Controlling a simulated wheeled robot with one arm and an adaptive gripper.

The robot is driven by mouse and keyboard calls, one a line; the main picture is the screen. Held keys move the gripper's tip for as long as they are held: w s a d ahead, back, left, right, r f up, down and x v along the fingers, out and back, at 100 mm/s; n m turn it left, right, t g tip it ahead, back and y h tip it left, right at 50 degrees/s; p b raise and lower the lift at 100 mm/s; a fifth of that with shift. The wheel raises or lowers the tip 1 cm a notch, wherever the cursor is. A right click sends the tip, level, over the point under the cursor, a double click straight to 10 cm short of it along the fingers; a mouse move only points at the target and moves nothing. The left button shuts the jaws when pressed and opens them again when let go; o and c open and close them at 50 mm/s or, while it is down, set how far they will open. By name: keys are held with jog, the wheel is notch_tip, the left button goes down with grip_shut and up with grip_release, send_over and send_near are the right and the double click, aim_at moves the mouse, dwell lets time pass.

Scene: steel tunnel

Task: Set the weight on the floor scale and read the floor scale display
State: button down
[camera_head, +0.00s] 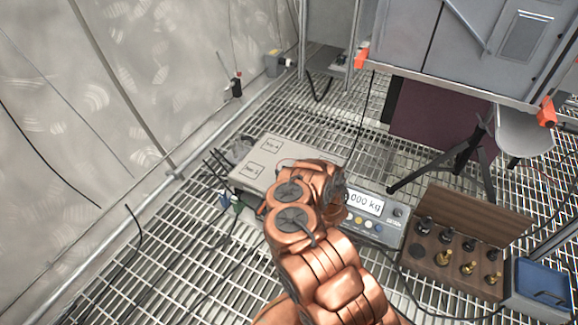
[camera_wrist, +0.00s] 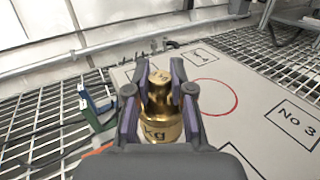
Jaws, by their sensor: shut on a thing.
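A brass weight (camera_wrist: 163,112) with a knob top and "kg" on its side is upright between the fingers of my gripper (camera_wrist: 160,76) in the wrist view. My gripper is shut on it. It is over or beside the edge of the floor scale's pale plate (camera_wrist: 205,75), which bears a red circle and numbered boxes. I cannot tell whether the weight touches the plate. In the head view the plate (camera_head: 258,172) is partly covered by my arm, which hides the weight.
An open wooden case (camera_head: 455,250) with several dark and brass weights stands right of the display, beside a blue box (camera_head: 540,284). Tripod legs (camera_head: 452,160) stand behind. Cables and small coloured connectors (camera_head: 232,203) lie left of the plate on the grating.

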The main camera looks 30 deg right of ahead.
jog(key=shift+w+d+f+b, duration=0.1)
jog(key=shift+w+d+b, duration=0.3)
jog(key=shift+d, duration=0.05)
jog(key=w+d+f+b, duration=0.1)
jog(key=w+d+b, duration=0.2)
jog(key=w+d+f+b, duration=0.2)
jog(key=w+d+b, duration=0.1)
jog(key=w, duration=0.1)
jog(key=w+d+f+b, duration=0.1)
jog(key=w+d+b, duration=0.2)
jog(key=w+b, duration=0.1)
jog(key=shift+w+d+f, duration=0.2)
jog(key=shift+f, duration=0.15)
dwell(0.3)
jog(key=c, duration=1)
grip_release()
jog(key=shift+f, duration=0.15)
